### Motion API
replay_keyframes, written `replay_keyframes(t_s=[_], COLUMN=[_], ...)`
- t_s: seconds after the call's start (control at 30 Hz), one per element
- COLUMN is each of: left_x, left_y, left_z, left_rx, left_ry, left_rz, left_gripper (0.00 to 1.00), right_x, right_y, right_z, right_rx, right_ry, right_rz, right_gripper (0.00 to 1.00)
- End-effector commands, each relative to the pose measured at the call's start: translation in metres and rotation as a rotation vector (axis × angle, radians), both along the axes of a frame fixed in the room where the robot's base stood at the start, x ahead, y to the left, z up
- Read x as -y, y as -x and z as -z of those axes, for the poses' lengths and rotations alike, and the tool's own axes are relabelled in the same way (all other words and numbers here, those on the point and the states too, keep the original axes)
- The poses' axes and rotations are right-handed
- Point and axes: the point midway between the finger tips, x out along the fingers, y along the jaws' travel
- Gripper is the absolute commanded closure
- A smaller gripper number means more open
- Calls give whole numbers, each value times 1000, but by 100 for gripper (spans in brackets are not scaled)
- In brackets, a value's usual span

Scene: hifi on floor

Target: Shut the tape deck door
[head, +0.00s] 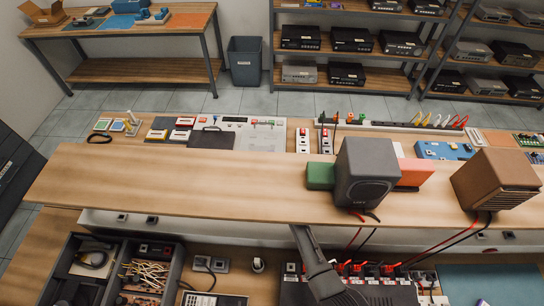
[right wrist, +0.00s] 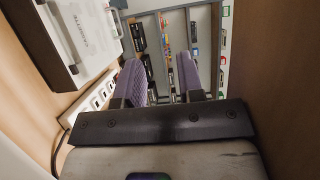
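In the head view a pale tape deck (head: 262,137) lies behind the raised wooden shelf, with small buttons along its top. A dark panel (head: 212,138), which looks like its door, stands at its near left; I cannot tell its exact angle. In the right wrist view a white face marked CASSETTE (right wrist: 82,22) is at the upper left, with a dark slab (right wrist: 42,40) beside it. My right gripper (right wrist: 162,78) has its two purple fingers apart with nothing between them. The fingers are right of the slab and touch nothing visible. My left gripper is not in view.
The long shelf (head: 130,190) crosses the bench, with a grey speaker (head: 366,172) and a brown speaker (head: 495,178) on it. In the right wrist view a white socket strip (right wrist: 98,98) is left of the fingers and a wooden panel (right wrist: 285,90) is at the right.

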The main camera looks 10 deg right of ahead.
Motion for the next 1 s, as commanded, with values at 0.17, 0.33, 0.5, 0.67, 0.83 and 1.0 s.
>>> replay_keyframes(t_s=[0.17,0.33,0.5,0.67,0.83,1.0], left_x=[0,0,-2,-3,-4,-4], left_y=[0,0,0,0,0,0], left_z=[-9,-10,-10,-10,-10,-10], left_rx=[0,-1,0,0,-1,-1], left_ry=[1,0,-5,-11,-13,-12], left_rz=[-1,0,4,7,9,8], left_gripper=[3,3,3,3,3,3], right_x=[1,1,1,1,1,11], right_y=[9,11,11,11,11,23], right_z=[-1,-1,0,0,0,10], right_rx=[0,1,1,1,0,-41], right_ry=[0,0,0,0,1,68], right_rz=[0,0,0,0,0,12], right_gripper=[65,65,65,65,65,65])
